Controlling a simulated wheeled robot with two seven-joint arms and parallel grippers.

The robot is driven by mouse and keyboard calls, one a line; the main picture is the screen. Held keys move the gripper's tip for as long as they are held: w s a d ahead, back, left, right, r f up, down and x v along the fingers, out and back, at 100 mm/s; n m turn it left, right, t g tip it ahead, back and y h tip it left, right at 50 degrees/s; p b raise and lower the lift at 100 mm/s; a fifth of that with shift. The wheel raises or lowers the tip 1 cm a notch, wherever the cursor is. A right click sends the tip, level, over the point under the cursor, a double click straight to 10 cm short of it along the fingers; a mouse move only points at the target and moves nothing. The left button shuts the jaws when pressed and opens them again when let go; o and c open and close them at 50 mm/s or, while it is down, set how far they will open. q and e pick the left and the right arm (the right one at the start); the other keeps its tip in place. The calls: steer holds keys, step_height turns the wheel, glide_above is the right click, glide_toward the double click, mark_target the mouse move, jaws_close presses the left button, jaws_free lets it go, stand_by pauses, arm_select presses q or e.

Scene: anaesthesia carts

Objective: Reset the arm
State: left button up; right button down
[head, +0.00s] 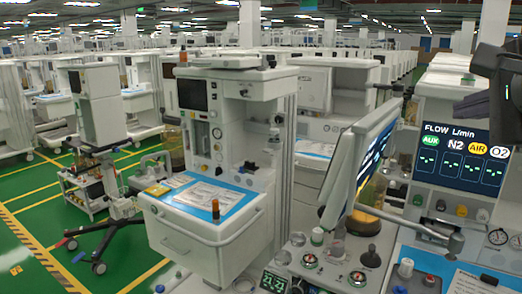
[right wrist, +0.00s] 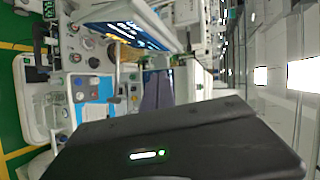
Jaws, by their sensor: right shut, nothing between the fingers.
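My right gripper (head: 468,106) is at the upper right edge of the head view, dark and partly cut off by the frame. It is raised in front of the anaesthesia machine with the flow display (head: 465,150). It is shut and holds nothing. In the right wrist view a large black housing with a small green light fills the lower middle, and the fingertips cannot be made out. The tilted monitor (head: 362,160) stands left of the gripper and also shows in the wrist view (right wrist: 135,22). My left gripper is not in view.
A white anaesthesia cart (head: 205,238) with a blue-topped work surface stands at centre left. Knobs and gauges (head: 310,262) line the near panel. A blue mat (head: 430,262) lies at the lower right. Green floor (head: 30,215) is open at the left.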

steer(key=w+f+n+y, duration=0.2)
steer(key=w+f+n, duration=0.9)
steer(key=w+f, duration=0.8)
steer(key=w+a+f+n+g+y, duration=0.15)
steer(key=a+f, duration=0.25)
steer(key=f, duration=1)
steer(key=a+f+n+g+y, duration=0.1)
steer(key=a+f+n, duration=0.15)
steer(key=f, duration=1.15)
steer(key=s+a+f+n+g, duration=0.1)
steer(key=s+a+f, duration=0.3)
steer(key=f, duration=0.4)
steer(key=s+a+f+g+y, duration=0.1)
steer(key=s+a+f+g, duration=0.2)
steer(key=f, duration=0.4)
steer(key=s+a+f+n, duration=0.1)
steer(key=s+a+f, duration=0.35)
steer(key=f, duration=0.35)
steer(key=s+a+f+g, duration=0.2)
steer(key=s+f, duration=0.2)
steer(key=s, duration=0.3)
steer(key=s+a+f+n+g+y, duration=0.1)
steer(key=s+a+f+g, duration=0.1)
steer(key=s, duration=0.6)
steer(key=s+a+f+g, duration=0.2)
steer(key=s+a+f, duration=0.2)
steer(key=s+f, duration=0.2)
steer(key=shift+s+a+f, duration=0.15)
steer(key=shift+s+f, duration=0.25)
steer(key=shift+s, duration=0.45)
